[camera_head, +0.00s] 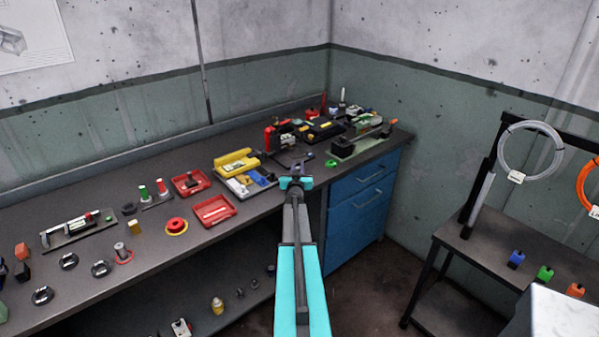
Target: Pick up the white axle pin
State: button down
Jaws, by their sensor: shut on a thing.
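My gripper (303,163) is at the far end of my teal and grey arm, over the front part of the workbench near the blue drawers. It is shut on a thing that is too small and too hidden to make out. I cannot pick out the white axle pin for certain. A thin pale upright piece (343,95) stands at the back right of the bench, but I cannot tell what it is.
The bench (150,265) holds red trays (214,210), a yellow-lidded case (236,163) and a green-based fixture (360,148). Blue drawers (357,183) are below its right end. A dark side table (470,255) stands at right, with open floor between.

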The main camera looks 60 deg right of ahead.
jog(key=shift+r+b, duration=0.25)
jog(key=shift+b, duration=0.25)
jog(key=shift+s+a, duration=0.1)
jog(key=shift+s, duration=0.2)
jog(key=s+a+b, duration=0.2)
jog(key=s, duration=0.6)
jog(key=s+a+b, duration=0.3)
jog(key=s, duration=0.5)
jog(key=shift+s+a+b, duration=0.25)
jog(key=shift+b, duration=0.1)
jog(key=shift+r, duration=0.1)
